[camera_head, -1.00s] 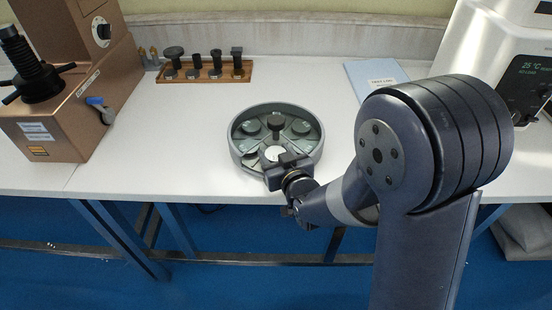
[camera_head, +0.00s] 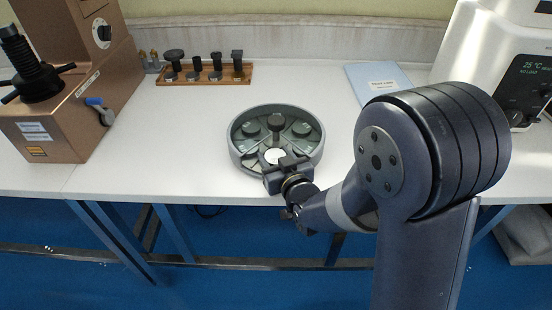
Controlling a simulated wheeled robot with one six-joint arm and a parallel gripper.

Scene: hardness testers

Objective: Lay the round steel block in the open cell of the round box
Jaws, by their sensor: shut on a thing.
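The round box (camera_head: 236,160) is a grey-green open tray with cells around a dark centre knob (camera_head: 276,121). It stands near the front edge of the white table. Several cells hold round blocks, such as one at the left (camera_head: 251,129) and one at the right (camera_head: 301,128). My gripper (camera_head: 277,163) is over the box's front rim and shut on the round steel block (camera_head: 274,156), whose bright top shows at the front cell. The gripper hides part of the block and of that cell. I cannot tell whether the block touches the cell floor.
A bronze-coloured hardness tester (camera_head: 75,85) stands at the left, and a white tester (camera_head: 505,65) at the right. A wooden rack (camera_head: 205,76) with several dark-knobbed pieces and a light-blue booklet (camera_head: 379,78) lie at the back. The table between is clear.

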